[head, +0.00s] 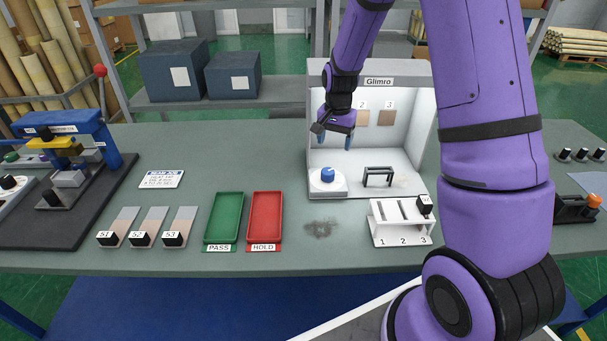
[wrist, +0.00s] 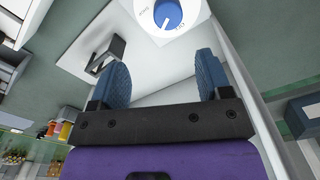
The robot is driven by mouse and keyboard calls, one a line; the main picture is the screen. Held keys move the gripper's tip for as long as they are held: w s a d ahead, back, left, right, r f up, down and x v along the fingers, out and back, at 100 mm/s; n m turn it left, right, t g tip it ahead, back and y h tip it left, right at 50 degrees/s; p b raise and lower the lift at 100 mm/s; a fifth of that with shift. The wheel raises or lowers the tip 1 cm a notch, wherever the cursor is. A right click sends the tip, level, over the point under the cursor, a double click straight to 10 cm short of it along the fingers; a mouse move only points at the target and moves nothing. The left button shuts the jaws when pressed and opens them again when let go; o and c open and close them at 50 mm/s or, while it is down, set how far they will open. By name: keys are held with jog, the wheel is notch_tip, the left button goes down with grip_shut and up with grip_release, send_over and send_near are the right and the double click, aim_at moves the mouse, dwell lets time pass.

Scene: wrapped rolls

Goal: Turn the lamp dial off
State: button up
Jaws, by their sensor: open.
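The lamp dial (head: 328,174) is a blue knob on a white round-ended base at the front left of the white light booth (head: 370,72) labelled Glimro. In the wrist view the blue dial (wrist: 168,14) shows at the top, with a white pointer line and partly legible markings around it. My gripper (head: 335,141) is inside the booth, above and apart from the dial. In the wrist view its two blue fingers (wrist: 162,75) are spread with nothing between them, and the dial lies beyond their tips.
A small black stand (head: 378,170) is right of the dial. A white slotted rack (head: 400,238) stands in front of the booth. Green (head: 241,205) and red (head: 267,205) trays lie to the left. The booth's walls enclose the back and sides.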

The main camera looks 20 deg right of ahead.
aim_at(328, 171)
jog(key=shift+w+a+f, duration=0.25)
jog(key=shift+f, duration=0.3)
jog(key=shift+w+a+f, duration=0.2)
jog(key=shift+a+f, duration=0.05)
jog(key=shift+f, duration=0.25)
notch_tip(328, 171, down, 10)
jog(key=shift+f, duration=0.1)
jog(key=c, duration=0.9)
